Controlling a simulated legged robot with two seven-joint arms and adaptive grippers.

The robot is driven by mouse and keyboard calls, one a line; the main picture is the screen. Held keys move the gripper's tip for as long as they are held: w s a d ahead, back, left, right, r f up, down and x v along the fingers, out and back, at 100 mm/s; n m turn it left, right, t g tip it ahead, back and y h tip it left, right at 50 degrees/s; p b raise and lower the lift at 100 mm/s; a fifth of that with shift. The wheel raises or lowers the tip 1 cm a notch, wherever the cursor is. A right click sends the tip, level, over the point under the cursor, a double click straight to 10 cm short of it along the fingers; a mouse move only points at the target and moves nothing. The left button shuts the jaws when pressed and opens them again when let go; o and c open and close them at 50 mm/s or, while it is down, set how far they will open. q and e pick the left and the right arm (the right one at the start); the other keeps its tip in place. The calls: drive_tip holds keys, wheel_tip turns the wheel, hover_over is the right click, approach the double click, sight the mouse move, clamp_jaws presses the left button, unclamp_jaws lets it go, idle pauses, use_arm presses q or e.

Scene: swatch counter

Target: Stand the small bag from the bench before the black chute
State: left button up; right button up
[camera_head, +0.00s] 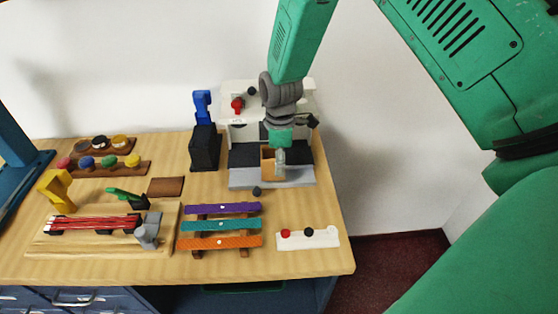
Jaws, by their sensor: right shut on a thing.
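The small bag (267,162) appears as a tan-orange block low in front of the white machine, at the front of its dark recess. My right gripper (279,158) reaches down from above and is shut on the bag, covering its right side. I cannot tell whether the bag's bottom touches the grey ledge. A black upright housing (205,150) with a blue top stands left of the machine; the dark recess of the machine is also black, and I cannot tell which is the chute. My left gripper is not in view.
The white machine (296,95) has a red knob and a grey front ledge (250,180). Coloured slats (221,225), a white button block (307,238) and a wooden board with red strands (70,245) fill the bench front.

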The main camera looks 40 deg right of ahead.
drive_tip(key=shift+a+r, duration=0.1)
drive_tip(key=shift+a, duration=0.1)
drive_tip(key=shift+d+p, duration=0.15)
drive_tip(key=shift+p, duration=0.15)
drive_tip(key=shift+f, duration=0.2)
idle(0.5)
drive_tip(key=shift+f+b, duration=0.3)
drive_tip(key=shift+f, duration=0.15)
drive_tip(key=o, duration=0.8)
drive_tip(key=shift+o, duration=0.2)
drive_tip(key=shift+r, duration=0.15)
drive_tip(key=shift+r, duration=0.3)
wheel_tip(320, 180, up, 11)
